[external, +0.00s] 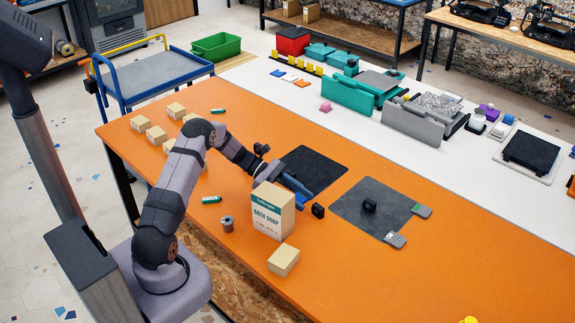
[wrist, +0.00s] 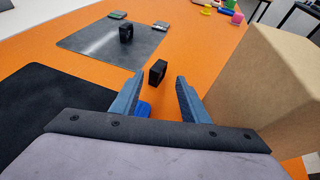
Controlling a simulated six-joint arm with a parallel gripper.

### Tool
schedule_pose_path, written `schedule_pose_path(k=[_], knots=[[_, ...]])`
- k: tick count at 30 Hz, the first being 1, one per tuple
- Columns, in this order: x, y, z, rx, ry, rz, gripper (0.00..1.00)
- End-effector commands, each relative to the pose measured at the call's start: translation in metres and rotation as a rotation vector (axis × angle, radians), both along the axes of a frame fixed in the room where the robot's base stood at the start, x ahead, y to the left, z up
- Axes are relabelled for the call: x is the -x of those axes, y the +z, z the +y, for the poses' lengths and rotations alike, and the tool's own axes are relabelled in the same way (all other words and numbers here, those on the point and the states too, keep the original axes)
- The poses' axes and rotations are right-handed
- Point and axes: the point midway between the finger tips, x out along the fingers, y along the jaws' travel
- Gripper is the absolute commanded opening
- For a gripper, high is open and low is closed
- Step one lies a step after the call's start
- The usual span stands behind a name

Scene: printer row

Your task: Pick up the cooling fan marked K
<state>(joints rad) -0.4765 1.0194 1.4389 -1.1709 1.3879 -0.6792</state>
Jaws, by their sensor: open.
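Two small black cooling fans are in view; I cannot read a K on either. The nearer fan (external: 318,210) stands on the orange table between the two dark mats. In the wrist view this nearer fan (wrist: 158,72) stands just past my fingertips, in line with the gap between them. The other fan (external: 369,205) stands on the right-hand dark mat, farther off in the wrist view (wrist: 126,33). My gripper (external: 302,193) is open, with nothing held. A small blue patch (wrist: 143,109) shows by the left finger; I cannot tell what it is.
A tall soap box (external: 273,212) stands close beside my gripper, on the right in the wrist view (wrist: 262,75). A small carton (external: 284,260) and a grey spool (external: 227,224) are nearer the table's front edge. The right-hand mat (external: 350,222) lies beyond the nearer fan.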

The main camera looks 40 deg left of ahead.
Motion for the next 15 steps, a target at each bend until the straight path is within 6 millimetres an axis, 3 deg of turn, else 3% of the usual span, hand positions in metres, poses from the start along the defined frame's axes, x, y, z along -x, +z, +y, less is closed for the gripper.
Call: schedule_pose_path(k=[15], knots=[[-0.008,-0.008,-0.028,0.001,-0.002,0.003,0.41]])
